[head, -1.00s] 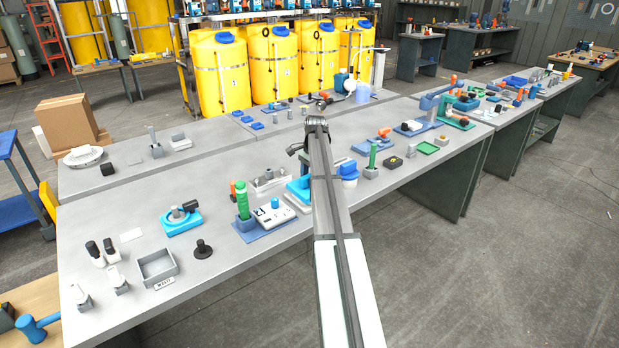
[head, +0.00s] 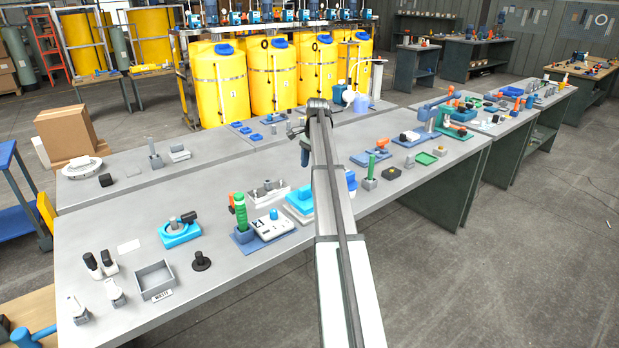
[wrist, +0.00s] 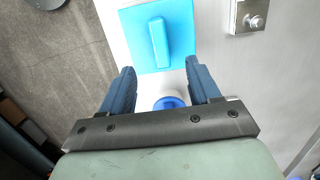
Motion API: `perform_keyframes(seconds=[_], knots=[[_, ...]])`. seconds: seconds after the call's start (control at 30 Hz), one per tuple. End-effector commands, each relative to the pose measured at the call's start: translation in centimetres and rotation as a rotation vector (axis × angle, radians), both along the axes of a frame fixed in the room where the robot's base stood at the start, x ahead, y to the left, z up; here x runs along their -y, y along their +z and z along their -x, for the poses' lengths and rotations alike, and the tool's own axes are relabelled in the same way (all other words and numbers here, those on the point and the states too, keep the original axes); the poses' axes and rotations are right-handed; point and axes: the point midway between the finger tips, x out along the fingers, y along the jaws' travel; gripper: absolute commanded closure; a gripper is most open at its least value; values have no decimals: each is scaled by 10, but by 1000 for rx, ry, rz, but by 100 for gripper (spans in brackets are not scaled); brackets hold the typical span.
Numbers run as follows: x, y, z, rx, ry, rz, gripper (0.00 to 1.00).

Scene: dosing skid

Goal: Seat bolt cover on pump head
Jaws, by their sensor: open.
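A cyan square piece with a raised bar, which looks like the bolt cover (wrist: 156,38), lies flat in the wrist view. It also shows left of my arm in the head view (head: 296,207). A white body (wrist: 176,84) with a round blue knob (wrist: 170,103) adjoins it and may be the pump; I cannot tell which part is the pump head. My gripper (wrist: 160,88) is open and empty, its blue fingers to either side above the knob and white body. In the head view my gripper (head: 305,164) points down; my arm hides part of the bench behind it.
A metal block with a round knob (wrist: 251,18) lies at upper right in the wrist view. The front bench has bare grey surface (head: 225,285).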

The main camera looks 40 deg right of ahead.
Motion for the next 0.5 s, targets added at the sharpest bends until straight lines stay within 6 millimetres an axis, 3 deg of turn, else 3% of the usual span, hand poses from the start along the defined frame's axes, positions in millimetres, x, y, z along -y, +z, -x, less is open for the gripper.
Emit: perform_keyframes(seconds=[0.2,0.5], knots=[[4,28,-1,0,0,0,38],[4,38,0,0,0,0,38]])
